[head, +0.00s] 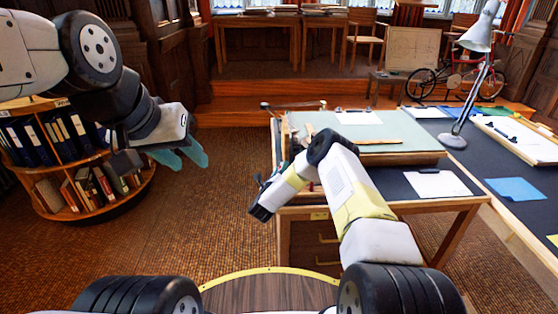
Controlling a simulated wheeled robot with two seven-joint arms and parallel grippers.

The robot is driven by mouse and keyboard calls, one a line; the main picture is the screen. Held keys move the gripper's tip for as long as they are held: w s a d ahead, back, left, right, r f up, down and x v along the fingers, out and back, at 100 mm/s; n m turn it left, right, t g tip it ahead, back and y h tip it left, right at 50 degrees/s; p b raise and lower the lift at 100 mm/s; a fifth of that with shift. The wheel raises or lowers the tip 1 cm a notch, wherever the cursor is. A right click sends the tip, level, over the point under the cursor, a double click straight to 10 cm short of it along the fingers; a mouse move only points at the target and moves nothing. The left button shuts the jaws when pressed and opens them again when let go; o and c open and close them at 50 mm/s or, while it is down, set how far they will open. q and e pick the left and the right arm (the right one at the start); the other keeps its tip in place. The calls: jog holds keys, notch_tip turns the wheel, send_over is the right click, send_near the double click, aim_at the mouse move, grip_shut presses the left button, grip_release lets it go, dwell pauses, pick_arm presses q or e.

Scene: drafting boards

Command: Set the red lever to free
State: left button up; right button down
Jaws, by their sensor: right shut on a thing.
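The drafting board (370,131) is a pale green tilted top on a wooden desk. My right arm reaches over the desk's near left corner, and its forearm bends back down to the left. My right gripper (284,167) is mostly hidden behind that forearm, by the left side of the board. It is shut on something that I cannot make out. I cannot clearly see the red lever; only a small reddish patch shows beside the forearm. My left gripper (181,155) is open and empty, with teal fingers apart, well left of the desk.
A dark table (455,142) with a white lamp (480,40), papers and a blue sheet (515,189) stands on the right. A low curved bookcase (97,203) with binders is at left. The brown floor between bookcase and desk is clear.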

aim_at(285, 156)
jog(key=shift+w+d+r, duration=0.15)
jog(key=shift+d+r, duration=0.15)
dwell(0.5)
jog(key=shift+w+d+r+g, duration=0.1)
jog(key=shift+w+r+g, duration=0.15)
jog(key=shift+r, duration=0.2)
jog(key=shift+w+r+g, duration=0.3)
jog(key=shift+r+g, duration=0.25)
jog(key=shift+g, duration=0.2)
jog(key=shift+w+r+n, duration=0.3)
jog(key=shift+w+r, duration=0.1)
jog(key=shift+r, duration=0.1)
jog(key=c, duration=1.1)
grip_release()
jog(key=shift+c, duration=0.2)
jog(key=shift+o, duration=0.2)
jog(key=shift+f+g+y, duration=0.2)
jog(key=shift+g+y, duration=0.1)
jog(key=shift+s+a, duration=0.1)
jog(key=shift+a, duration=0.1)
